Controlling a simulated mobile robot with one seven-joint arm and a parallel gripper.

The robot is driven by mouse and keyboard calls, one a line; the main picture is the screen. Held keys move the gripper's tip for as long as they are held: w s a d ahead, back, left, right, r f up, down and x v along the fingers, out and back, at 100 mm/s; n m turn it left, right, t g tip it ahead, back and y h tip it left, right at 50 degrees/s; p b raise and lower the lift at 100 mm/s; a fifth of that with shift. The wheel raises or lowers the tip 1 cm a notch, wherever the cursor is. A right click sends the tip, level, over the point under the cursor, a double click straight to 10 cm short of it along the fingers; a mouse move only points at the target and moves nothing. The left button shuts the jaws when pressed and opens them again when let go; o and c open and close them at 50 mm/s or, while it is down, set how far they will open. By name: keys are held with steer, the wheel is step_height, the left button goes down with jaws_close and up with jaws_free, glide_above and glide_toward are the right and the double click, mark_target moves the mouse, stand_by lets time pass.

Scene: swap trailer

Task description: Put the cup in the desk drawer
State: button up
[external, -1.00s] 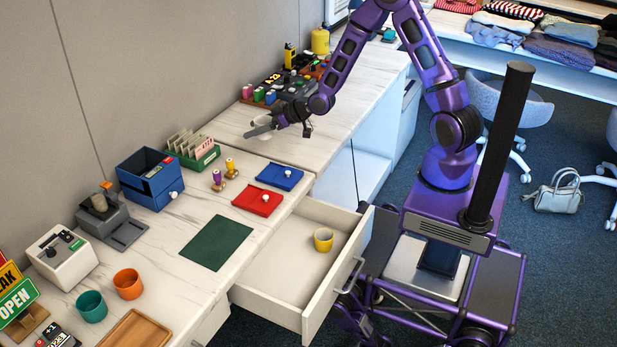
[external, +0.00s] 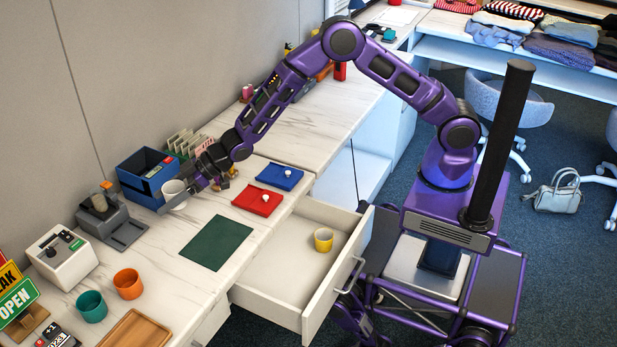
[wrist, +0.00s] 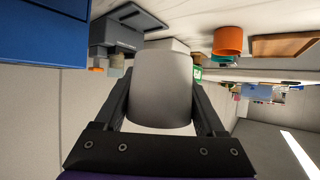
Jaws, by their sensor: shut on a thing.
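My gripper (external: 180,195) is shut on a white cup (external: 174,194), held just in front of the blue box at the left part of the desk. In the wrist view the cup (wrist: 163,88) sits between both fingers. Whether its base touches the desk is unclear. The desk drawer (external: 262,297) is pulled out at the desk front, to the right of my gripper. A yellow cup (external: 323,240) stands inside it; the rest of its floor looks bare.
The blue box (external: 137,188) is close beside the held cup. A teal cup (external: 91,307), an orange cup (external: 128,284) and a wooden tray (external: 135,330) are at the front left. A green mat (external: 216,243) lies bare. Red (external: 257,201) and blue (external: 280,177) pads lie behind the drawer.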

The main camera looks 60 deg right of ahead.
steer(key=shift+s+a+f, duration=0.1)
steer(key=shift+s+a, duration=0.1)
steer(key=shift+a, duration=0.4)
steer(key=shift+s+a, duration=0.15)
steer(key=shift+a, duration=0.45)
glide_above(172, 242)
step_height(172, 242, down, 6)
steer(key=shift+r+b, duration=0.25)
steer(key=shift+b, duration=0.1)
steer(key=shift+w+f, duration=0.1)
steer(key=shift+f, duration=2)
steer(key=shift+f+b, duration=0.2)
steer(key=shift+b, duration=0.15)
steer(key=o, duration=1.4)
steer(key=shift+r, duration=0.15)
